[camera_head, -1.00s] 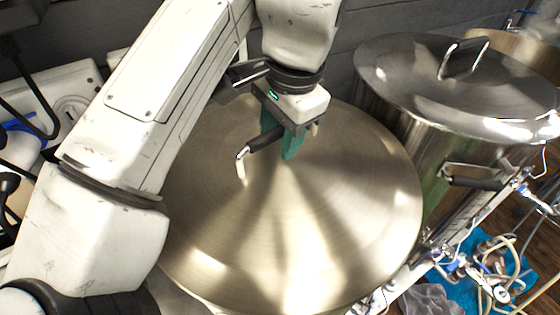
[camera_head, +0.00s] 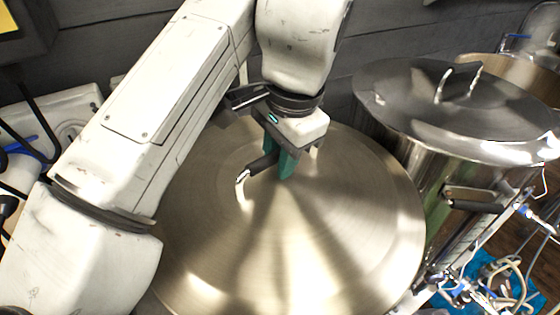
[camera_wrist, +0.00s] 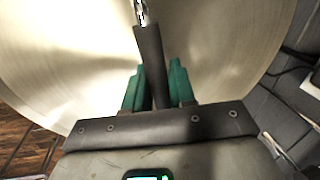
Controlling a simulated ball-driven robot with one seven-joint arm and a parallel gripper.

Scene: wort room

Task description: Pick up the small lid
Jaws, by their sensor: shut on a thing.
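A large round brushed-metal lid (camera_head: 310,235) fills the middle of the head view, with a black-sleeved bar handle (camera_head: 262,163) near its centre. My gripper (camera_head: 282,165) is over the lid, its green fingers shut on this handle. In the wrist view the two green fingers (camera_wrist: 160,88) stand on either side of the dark handle sleeve (camera_wrist: 150,60), with the shiny lid (camera_wrist: 60,60) behind. The lid hides whatever is below it. A second metal lid (camera_head: 410,98) with its own handle sits on the pot at the right.
The steel pot (camera_head: 440,165) at the right stands close to the held lid's edge. Hoses and fittings (camera_head: 500,280) lie at the lower right over a blue sheet. A dark plank wall (camera_head: 150,30) runs behind. White equipment (camera_head: 60,110) stands at the left.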

